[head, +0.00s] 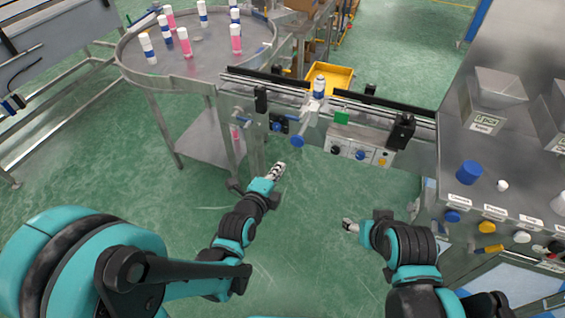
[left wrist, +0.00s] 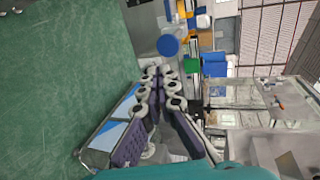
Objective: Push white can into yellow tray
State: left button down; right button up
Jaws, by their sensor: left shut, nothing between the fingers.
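The white can (head: 319,87) with a blue band stands upright on the conveyor (head: 275,90). The yellow tray (head: 344,78) sits just behind the conveyor, close behind the can. My left gripper (head: 279,170) is shut and empty, in front of and below the conveyor, well apart from the can. Its closed fingers (left wrist: 160,88) fill the middle of the left wrist view. My right gripper (head: 349,225) is low over the floor at the right; it is too small to tell whether it is open.
A round steel table (head: 195,65) with several white, blue and pink cans stands at the back left. A control box (head: 358,152) and a blue knob (head: 297,141) jut from the conveyor's front. A steel bench (head: 500,150) with hoppers is at the right. The green floor between is clear.

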pick_arm(q)
jog(key=b, duration=0.3)
send_near(304, 124)
jog(key=s+f, duration=0.1)
jog(key=s+a+f, duration=0.1)
jog(key=s+f, duration=0.1)
jog(key=shift+f, duration=0.2)
jog(key=shift+w+d+r, duration=0.1)
jog(key=shift+w+d, duration=0.1)
jog(key=shift+w, duration=0.3)
jog(key=w+d, duration=0.1)
jog(key=w, duration=0.3)
jog(key=w+d, duration=0.1)
jog(key=w, duration=0.3)
jog(key=w+d, duration=0.1)
jog(key=w, duration=0.3)
jog(key=shift+d, duration=0.4)
jog(key=shift+s, duration=0.1)
